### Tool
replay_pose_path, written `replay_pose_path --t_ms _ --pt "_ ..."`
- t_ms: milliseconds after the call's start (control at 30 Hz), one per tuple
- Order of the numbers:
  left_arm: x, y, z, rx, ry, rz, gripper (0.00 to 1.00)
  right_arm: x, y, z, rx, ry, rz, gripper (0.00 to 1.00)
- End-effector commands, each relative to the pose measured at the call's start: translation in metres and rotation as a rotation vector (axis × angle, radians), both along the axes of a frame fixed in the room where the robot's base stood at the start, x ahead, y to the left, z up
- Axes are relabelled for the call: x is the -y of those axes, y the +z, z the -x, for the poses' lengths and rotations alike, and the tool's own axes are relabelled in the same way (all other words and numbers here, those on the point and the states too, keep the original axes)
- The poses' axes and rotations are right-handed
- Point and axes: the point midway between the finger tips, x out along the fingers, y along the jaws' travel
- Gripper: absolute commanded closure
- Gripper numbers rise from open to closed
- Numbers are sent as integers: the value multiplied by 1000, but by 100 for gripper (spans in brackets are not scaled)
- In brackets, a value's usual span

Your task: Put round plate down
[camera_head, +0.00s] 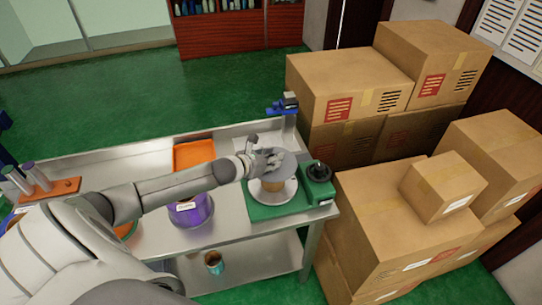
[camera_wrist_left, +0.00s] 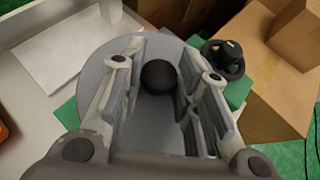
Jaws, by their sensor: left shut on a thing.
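The round plate (camera_head: 284,165) is a grey disc with a dark ball-shaped knob (camera_wrist_left: 159,76) on top. My left gripper (camera_head: 266,161) is above the plate, and its fingers are shut on the knob between them in the left wrist view (camera_wrist_left: 160,85). The plate is over a brown cylinder (camera_head: 273,184) that stands on a pale round base (camera_head: 275,199) on the green fixture (camera_head: 257,210). I cannot tell whether the plate touches the cylinder. My right gripper is not in view.
A black knob (camera_head: 319,171) on a green block stands just right of the plate. A purple container (camera_head: 193,212) and an orange tray (camera_head: 193,154) are on the metal table (camera_head: 228,232). Cardboard boxes (camera_head: 392,220) crowd the right side. A blue device (camera_head: 283,105) is at the back edge.

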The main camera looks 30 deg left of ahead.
Motion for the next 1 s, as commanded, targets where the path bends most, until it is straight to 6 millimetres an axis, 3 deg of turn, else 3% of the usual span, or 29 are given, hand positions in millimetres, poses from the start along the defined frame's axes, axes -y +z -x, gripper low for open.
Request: replay_pose_path --t_ms 367,400,533,1000 --pt "-1 -5 -1 2 0 -2 100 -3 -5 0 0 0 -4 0" --pt "0 -5 0 1 0 -1 66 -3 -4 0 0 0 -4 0" --pt "0 -5 0 0 0 -1 49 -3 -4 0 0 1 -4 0" --pt "-1 1 5 -2 -1 0 49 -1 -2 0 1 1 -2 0"
